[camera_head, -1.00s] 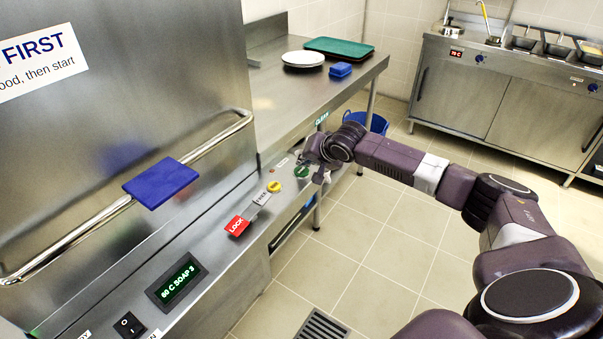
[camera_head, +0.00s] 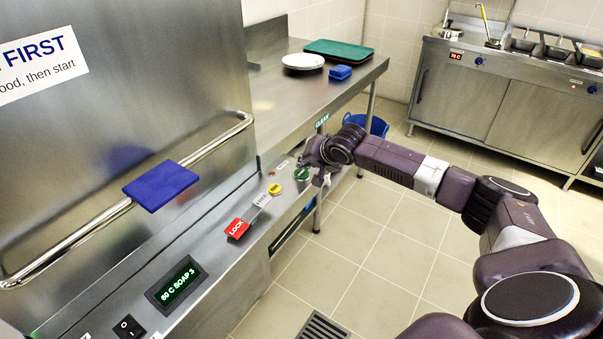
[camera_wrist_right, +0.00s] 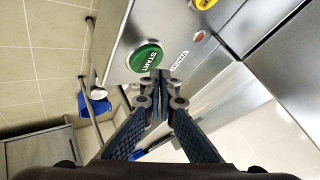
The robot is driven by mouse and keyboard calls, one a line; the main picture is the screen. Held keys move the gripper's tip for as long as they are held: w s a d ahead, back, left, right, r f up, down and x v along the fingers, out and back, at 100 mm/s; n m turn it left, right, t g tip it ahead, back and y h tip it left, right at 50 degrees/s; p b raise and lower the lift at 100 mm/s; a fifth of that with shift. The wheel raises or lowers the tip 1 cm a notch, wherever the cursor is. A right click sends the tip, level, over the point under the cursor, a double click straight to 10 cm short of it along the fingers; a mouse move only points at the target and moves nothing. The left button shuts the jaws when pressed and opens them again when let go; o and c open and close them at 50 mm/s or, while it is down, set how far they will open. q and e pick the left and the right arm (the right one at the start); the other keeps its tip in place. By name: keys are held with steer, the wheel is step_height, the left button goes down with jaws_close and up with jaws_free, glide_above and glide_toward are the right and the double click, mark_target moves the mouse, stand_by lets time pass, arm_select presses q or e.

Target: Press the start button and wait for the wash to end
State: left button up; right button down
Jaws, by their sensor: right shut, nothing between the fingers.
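The green start button (camera_head: 302,174) is on the front panel of the steel washer (camera_head: 210,222), near its right end. In the right wrist view the button (camera_wrist_right: 146,57) reads START and lies just beyond my fingertips. My right gripper (camera_head: 318,180) is shut and empty at the button; its fingertips (camera_wrist_right: 160,78) overlap the button's edge in the right wrist view. I cannot tell whether they touch it. The display (camera_head: 176,284) reads "60 C SOAP 3". The washer hood is down, with its bar handle (camera_head: 70,240) across the front. My left gripper is not in view.
A red LOCK tag (camera_head: 238,228), a yellow knob (camera_head: 274,189) and a black rocker switch (camera_head: 128,326) sit on the panel. The side counter (camera_head: 290,95) holds white plates (camera_head: 303,61), a green tray (camera_head: 340,48) and a blue block (camera_head: 340,72). Open tiled floor lies in front.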

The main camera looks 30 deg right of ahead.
mark_target(303, 174)
steer(key=shift+f, duration=0.1)
steer(key=shift+f, duration=0.25)
stand_by(0.3)
steer(key=shift+s+f, duration=0.1)
steer(key=shift+f, duration=0.55)
stand_by(0.5)
stand_by(0.4)
steer(key=shift+r+p, duration=0.95)
steer(key=shift+p, duration=0.4)
step_height(303, 174, up, 5)
steer(key=p, duration=0.5)
steer(key=shift+r, duration=0.1)
